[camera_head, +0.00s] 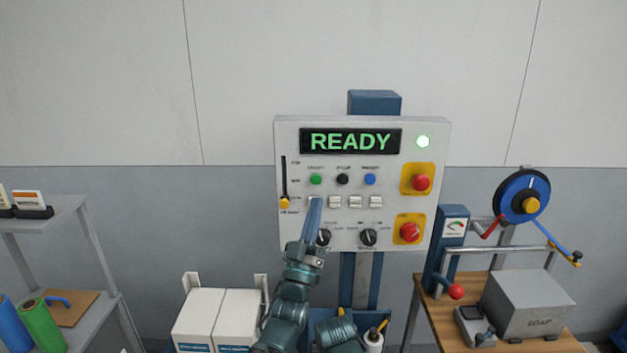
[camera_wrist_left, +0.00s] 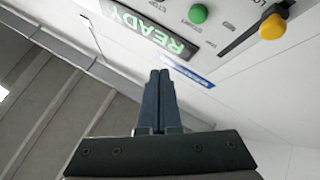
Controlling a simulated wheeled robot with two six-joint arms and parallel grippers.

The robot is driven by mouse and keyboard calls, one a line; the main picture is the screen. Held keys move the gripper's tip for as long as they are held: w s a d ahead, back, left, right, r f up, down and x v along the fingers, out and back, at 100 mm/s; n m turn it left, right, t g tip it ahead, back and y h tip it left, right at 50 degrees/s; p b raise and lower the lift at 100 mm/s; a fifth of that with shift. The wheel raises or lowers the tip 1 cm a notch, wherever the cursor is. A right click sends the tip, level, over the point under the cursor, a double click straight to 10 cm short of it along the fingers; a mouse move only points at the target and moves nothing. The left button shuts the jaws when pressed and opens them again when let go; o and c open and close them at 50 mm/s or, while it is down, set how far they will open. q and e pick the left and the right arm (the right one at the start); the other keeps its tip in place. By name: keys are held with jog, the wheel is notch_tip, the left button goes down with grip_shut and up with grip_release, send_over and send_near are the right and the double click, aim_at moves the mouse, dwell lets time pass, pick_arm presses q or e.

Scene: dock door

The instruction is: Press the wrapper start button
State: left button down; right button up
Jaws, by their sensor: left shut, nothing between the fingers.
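The wrapper control panel (camera_head: 440,150) is a pale upright box whose display (camera_head: 350,141) reads READY in green. The green button (camera_head: 316,180) sits at the left of a row with a black button (camera_head: 342,180) and a blue button (camera_head: 370,180). Their labels are too small to read surely. My left gripper (camera_head: 314,204) is shut and empty, its blue fingers pointing up just below the green button. They cover part of the leftmost white switch. In the left wrist view the closed fingertips (camera_wrist_left: 160,74) appear apart from the green button (camera_wrist_left: 198,14). My right gripper is not seen.
A yellow-knobbed slider (camera_head: 285,203) stands left of the green button. Red stop buttons (camera_head: 421,183) on yellow plates are at the panel's right. Dark knobs (camera_head: 368,237) lie below. White boxes (camera_head: 198,318) stand below left; a wooden-topped cart (camera_head: 455,323) stands right.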

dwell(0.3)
pick_arm(q)
send_near(318, 176)
jog(key=shift+w+d+r, duration=0.25)
jog(key=shift+w+r, duration=0.2)
jog(key=shift+r, duration=0.3)
jog(key=shift+w+d+r, duration=0.3)
jog(key=shift+w+r, duration=0.15)
jog(key=shift+r, duration=0.25)
jog(key=shift+w+d+r, duration=0.25)
jog(key=shift+w+r, duration=0.2)
jog(key=shift+r, duration=0.3)
jog(key=shift+w, duration=0.15)
dwell(0.3)
jog(key=shift+w, duration=0.3)
jog(key=shift+w, duration=0.5)
dwell(0.7)
jog(key=shift+s, duration=0.95)
